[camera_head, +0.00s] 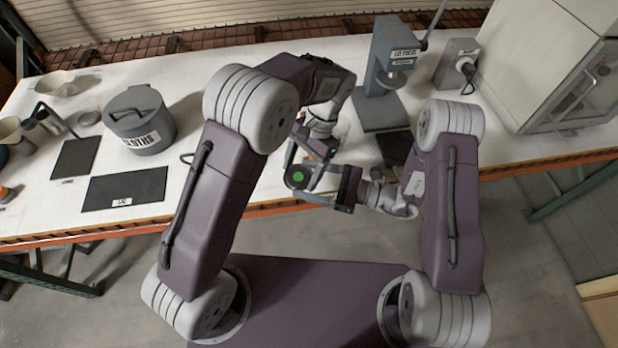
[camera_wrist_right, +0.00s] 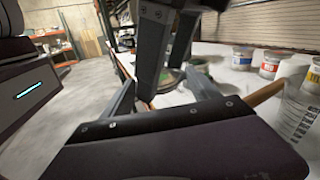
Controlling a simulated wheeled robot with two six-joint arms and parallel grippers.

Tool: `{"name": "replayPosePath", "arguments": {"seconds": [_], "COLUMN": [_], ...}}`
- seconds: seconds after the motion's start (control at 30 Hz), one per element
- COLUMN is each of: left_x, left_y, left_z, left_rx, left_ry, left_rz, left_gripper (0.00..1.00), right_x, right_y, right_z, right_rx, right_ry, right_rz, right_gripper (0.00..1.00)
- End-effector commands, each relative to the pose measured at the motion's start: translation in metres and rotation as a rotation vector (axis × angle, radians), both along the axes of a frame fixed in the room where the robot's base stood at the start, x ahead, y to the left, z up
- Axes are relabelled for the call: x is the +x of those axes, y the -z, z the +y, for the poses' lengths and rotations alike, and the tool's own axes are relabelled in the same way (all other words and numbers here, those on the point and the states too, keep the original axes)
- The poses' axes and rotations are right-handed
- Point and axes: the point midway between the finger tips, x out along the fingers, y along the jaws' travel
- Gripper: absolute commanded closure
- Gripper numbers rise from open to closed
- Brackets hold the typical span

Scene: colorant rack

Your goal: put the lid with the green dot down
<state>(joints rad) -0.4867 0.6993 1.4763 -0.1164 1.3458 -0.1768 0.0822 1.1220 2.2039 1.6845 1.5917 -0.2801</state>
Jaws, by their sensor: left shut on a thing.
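The lid with the green dot (camera_head: 297,177) is a dark disc in the head view, held up in front of the table's front edge. My left gripper (camera_head: 300,168) is shut on it. My right gripper (camera_head: 313,183) is close beside the lid at its right; in the right wrist view its two fingers (camera_wrist_right: 165,97) stand apart. The left gripper and the lid's dark edge (camera_wrist_right: 168,80) show beyond and between these fingers. I cannot tell whether the right fingers touch the lid.
A grey lidded pot (camera_head: 141,123) and a black mat (camera_head: 124,188) stand left on the white table. A smaller mat (camera_head: 75,158) lies further left. A grey press (camera_head: 388,80) and a cabinet (camera_head: 545,60) are at right. Colour-labelled cans (camera_wrist_right: 270,65) and a clear beaker (camera_wrist_right: 298,110) show in the wrist view.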

Motion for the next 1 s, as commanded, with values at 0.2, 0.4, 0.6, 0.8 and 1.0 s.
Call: {"name": "replayPosePath", "arguments": {"seconds": [0.2,0.4,0.6,0.8,1.0], "left_x": [0.000,0.002,0.016,0.028,0.033], "left_y": [0.000,-0.006,-0.049,-0.091,-0.108], "left_z": [0.000,-0.002,-0.015,-0.027,-0.032], "left_rx": [0.001,0.000,-0.004,-0.003,-0.002], "left_ry": [0.000,0.001,0.001,0.001,0.000], "left_rz": [0.001,0.000,-0.007,-0.006,-0.005], "left_gripper": [0.05,0.05,0.05,0.05,0.05], "right_x": [0.000,0.000,0.000,0.000,0.000], "right_y": [0.000,0.000,0.000,0.000,0.000], "right_z": [0.000,0.000,0.000,0.000,0.000], "right_rx": [0.000,0.000,0.000,0.000,0.000], "right_ry": [0.000,0.001,0.000,0.000,0.000], "right_rz": [0.000,-0.001,0.000,0.000,0.000], "right_gripper": [0.67,0.67,0.67,0.67,0.67]}}
